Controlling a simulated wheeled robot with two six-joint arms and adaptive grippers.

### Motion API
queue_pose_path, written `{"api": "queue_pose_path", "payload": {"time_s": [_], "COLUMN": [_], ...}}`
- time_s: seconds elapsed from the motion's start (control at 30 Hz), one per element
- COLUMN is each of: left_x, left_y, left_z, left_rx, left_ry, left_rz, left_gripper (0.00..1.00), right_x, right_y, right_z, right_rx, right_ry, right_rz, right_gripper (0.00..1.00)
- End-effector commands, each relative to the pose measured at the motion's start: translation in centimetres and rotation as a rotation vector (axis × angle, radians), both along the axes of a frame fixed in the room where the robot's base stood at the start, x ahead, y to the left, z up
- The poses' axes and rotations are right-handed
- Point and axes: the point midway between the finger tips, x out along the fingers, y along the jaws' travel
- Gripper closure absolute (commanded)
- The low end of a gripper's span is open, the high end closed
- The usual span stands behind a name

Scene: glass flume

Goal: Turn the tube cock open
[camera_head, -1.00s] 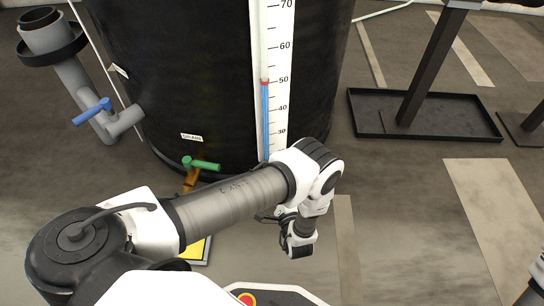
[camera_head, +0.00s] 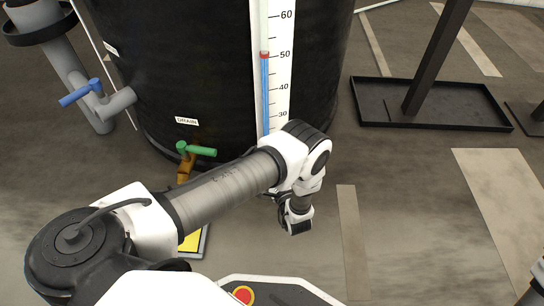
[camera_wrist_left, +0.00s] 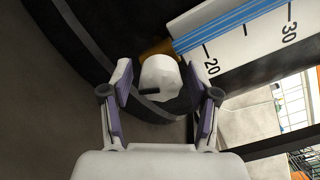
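The black tank (camera_head: 200,80) carries a white scale (camera_head: 282,70) with a gauge tube (camera_head: 264,90) showing a blue column to about 50. In the left wrist view, a white rounded knob with a dark slot (camera_wrist_left: 160,78) sits on a brass-coloured fitting (camera_wrist_left: 156,47) beside the scale's low end; it looks like the tube cock. My left gripper (camera_wrist_left: 162,92) is open, its fingers on either side of the knob with gaps visible; contact is not seen. In the head view my arm hides the knob and the left fingertips. My right gripper is out of view.
A green-handled drain cock (camera_head: 196,150) sits low on the tank, left of the scale. A blue-handled valve (camera_head: 80,93) is on the grey pipe at left. A black tray with a post (camera_head: 440,118) stands at right.

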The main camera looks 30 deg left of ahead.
Motion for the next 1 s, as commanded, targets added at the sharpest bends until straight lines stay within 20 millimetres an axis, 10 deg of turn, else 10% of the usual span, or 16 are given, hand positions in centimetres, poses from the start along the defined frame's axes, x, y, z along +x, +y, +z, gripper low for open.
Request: {"api": "queue_pose_path", "payload": {"time_s": [0.13, 1.0], "left_x": [-0.02, 0.04], "left_y": [-0.01, -0.01], "left_z": [-0.01, 0.13], "left_rx": [0.0, -0.202], "left_ry": [0.0, -0.271], "left_rz": [0.0, 0.0], "left_gripper": [0.96, 0.96], "right_x": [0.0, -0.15], "right_y": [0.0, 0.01], "right_z": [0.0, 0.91], "right_rx": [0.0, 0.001], "right_ry": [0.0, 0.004], "right_rz": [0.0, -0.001], "right_gripper": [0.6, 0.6]}}
